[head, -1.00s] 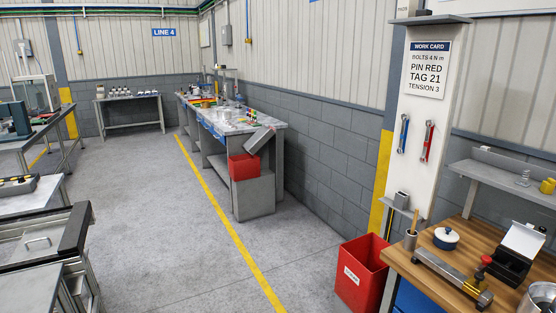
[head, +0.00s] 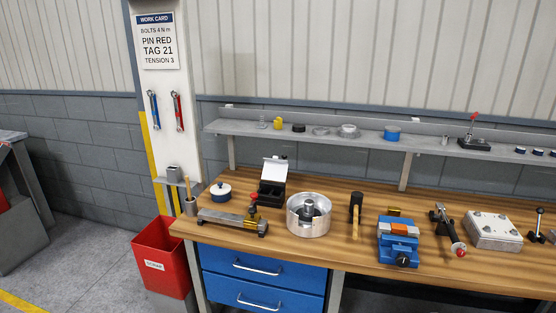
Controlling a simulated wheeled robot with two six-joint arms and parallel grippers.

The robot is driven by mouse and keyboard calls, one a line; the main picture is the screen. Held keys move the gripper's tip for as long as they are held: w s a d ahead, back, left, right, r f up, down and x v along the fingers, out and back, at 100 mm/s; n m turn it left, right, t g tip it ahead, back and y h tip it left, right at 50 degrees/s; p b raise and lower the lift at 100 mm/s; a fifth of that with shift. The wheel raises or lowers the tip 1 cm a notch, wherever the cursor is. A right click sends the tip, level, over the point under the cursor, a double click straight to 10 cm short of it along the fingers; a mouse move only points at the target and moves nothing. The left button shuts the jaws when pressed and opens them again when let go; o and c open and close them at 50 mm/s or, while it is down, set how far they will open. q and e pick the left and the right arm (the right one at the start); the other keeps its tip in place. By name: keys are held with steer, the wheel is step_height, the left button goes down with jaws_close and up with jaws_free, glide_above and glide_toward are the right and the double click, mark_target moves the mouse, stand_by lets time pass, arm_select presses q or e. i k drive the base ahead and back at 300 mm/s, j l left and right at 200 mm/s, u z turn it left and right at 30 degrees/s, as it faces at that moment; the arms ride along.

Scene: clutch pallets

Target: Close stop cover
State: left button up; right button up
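No part that I can surely name as the stop cover shows in the head view. A black box (head: 272,196) with a raised white lid (head: 274,170) stands open at the back left of the wooden bench. I cannot tell what is inside it or whether its lid is the stop cover. A red knob (head: 253,196) stands by the grey bar fixture (head: 228,219) in front of it. Neither of my grippers is in view.
The wooden bench (head: 340,247) holds a round metal housing (head: 298,223), a mallet (head: 355,208), a blue vise (head: 398,249) and a bolted metal plate (head: 494,232). A shelf (head: 360,142) runs behind. A red scrap bin (head: 163,262) stands left of the bench. Floor is open at left.

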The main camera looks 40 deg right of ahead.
mark_target(275, 169)
steer(key=i+l+z, duration=0.15)
steer(key=z, duration=0.25)
steer(key=i+z, duration=0.15)
steer(key=z, duration=0.25)
steer(key=i+z, duration=0.2)
steer(key=z, duration=0.2)
steer(key=i+z, duration=0.2)
steer(key=z, duration=0.2)
